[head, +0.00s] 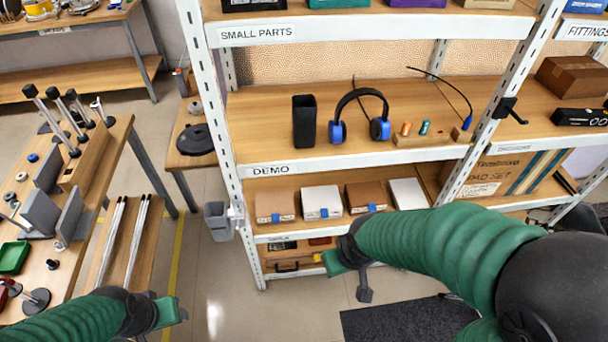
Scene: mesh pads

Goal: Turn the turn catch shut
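A black catch-like fitting with a short lever (509,110) is on the white shelf post at the right, beside the headphones shelf. It looks like the turn catch; its exact lever position is hard to read. My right gripper (345,266) is in front of the lower shelves, below and left of that fitting and apart from it. Its green finger pad shows, but its opening is not clear. My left gripper (172,312) is low at the left, above the floor, far from the fitting. Its opening is not clear either.
The DEMO shelf (265,105) holds blue-black headphones (360,115), a black holder (304,122) and a wooden block with small coloured parts. Boxes line the shelf below. A grey bin (218,222) hangs by the left post. A workbench (100,170) with tools stands left.

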